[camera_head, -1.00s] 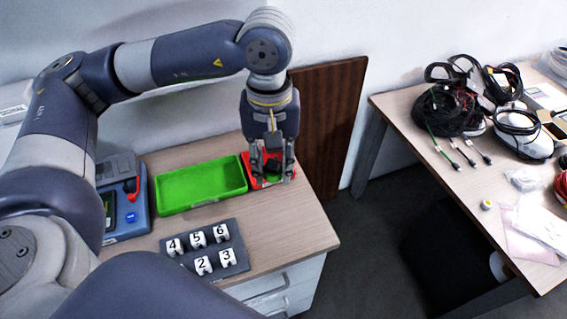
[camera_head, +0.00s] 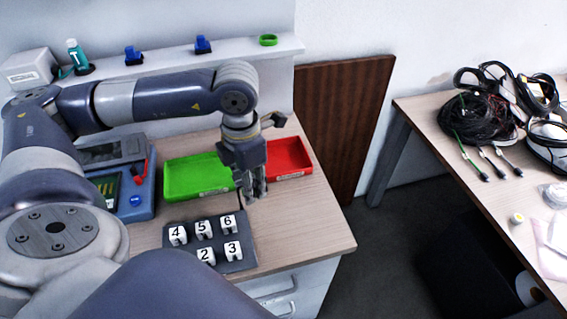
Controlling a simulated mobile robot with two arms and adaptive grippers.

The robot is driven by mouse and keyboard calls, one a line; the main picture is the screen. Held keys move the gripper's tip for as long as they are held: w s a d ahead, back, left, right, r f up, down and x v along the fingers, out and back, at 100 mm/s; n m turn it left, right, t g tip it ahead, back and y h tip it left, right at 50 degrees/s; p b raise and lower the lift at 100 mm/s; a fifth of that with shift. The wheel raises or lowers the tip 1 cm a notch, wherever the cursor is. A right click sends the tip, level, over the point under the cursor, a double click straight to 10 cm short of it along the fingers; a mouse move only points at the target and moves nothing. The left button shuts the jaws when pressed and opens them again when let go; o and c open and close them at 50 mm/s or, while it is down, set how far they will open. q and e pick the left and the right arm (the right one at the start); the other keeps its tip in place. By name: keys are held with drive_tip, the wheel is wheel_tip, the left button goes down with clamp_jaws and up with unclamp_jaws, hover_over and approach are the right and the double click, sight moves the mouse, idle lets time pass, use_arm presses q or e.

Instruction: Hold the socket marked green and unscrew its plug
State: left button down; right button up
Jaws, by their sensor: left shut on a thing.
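My left gripper (camera_head: 256,194) hangs fingers down over the desk, in front of the gap between the green tray and the red tray. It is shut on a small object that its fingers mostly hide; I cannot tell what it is. On the right table, a cable end with a green stretch (camera_head: 468,158) lies beside two other cable ends (camera_head: 493,163), below a black cable coil (camera_head: 462,122). They are too small to tell socket from plug. My right gripper is not in view.
The green tray (camera_head: 200,176) and red tray (camera_head: 290,158) look empty. A dark rack (camera_head: 240,262) holds numbered white cubes. A blue device (camera_head: 135,185) stands left. A shelf (camera_head: 170,60) carries blue holders and a green ring (camera_head: 268,40). A gap separates the tables.

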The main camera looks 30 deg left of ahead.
use_arm(q)
drive_tip(key=shift+w+a+f+n, duration=0.1)
drive_tip(key=shift+w+a+n, duration=0.05)
drive_tip(key=shift+w+n, duration=0.15)
drive_tip(key=p, duration=0.4)
hover_over(284, 161)
drive_tip(key=shift+f, duration=0.85)
wheel_tip(284, 161, down, 3)
drive_tip(key=shift+r+p, duration=0.1)
drive_tip(key=shift+p, duration=0.8)
drive_tip(key=shift+f, duration=0.25)
drive_tip(key=shift+f, duration=0.1)
drive_tip(key=shift+f, duration=0.15)
drive_tip(key=c, duration=1.2)
unclamp_jaws()
